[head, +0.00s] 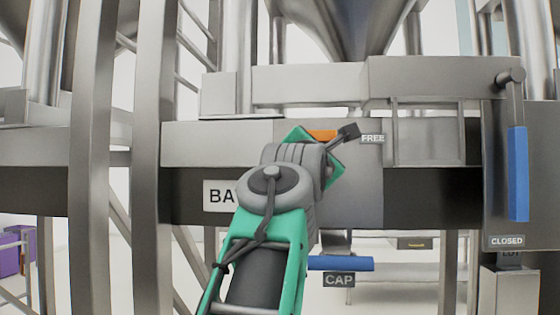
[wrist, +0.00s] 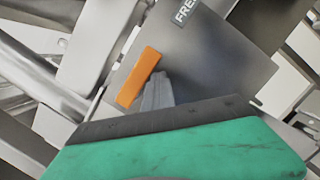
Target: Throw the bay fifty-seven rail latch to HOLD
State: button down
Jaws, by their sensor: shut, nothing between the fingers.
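The rail latch shows as an orange handle (head: 322,134) just above my wrist in the head view, on a grey metal plate. It is larger in the wrist view (wrist: 139,77), where it lies tilted. A FREE label (head: 372,139) is right of the handle; part of it also shows at the top of the wrist view (wrist: 185,10). No HOLD label is visible. My gripper (wrist: 158,80) is shut and empty, its grey fingers just right of the orange handle. I cannot tell whether they touch it.
A sign starting "BA" (head: 219,196) is partly hidden by my arm. A blue handle (head: 340,263) above a CAP label (head: 339,281) is close right of my forearm. A long blue lever (head: 518,174) hangs at the right above a CLOSED label (head: 507,241). Steel posts (head: 147,150) stand left.

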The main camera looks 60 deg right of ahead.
jog(key=shift+r, duration=0.2)
jog(key=shift+a, duration=0.1)
notch_tip(320, 180, down, 5)
jog(key=b, duration=0.5)
jog(key=s+b+v, duration=0.1)
jog(key=b+v, duration=0.1)
jog(key=v, duration=0.7)
jog(key=shift+s+a+b, duration=0.2)
jog(key=shift+s+b, duration=0.15)
jog(key=shift+f, duration=0.1)
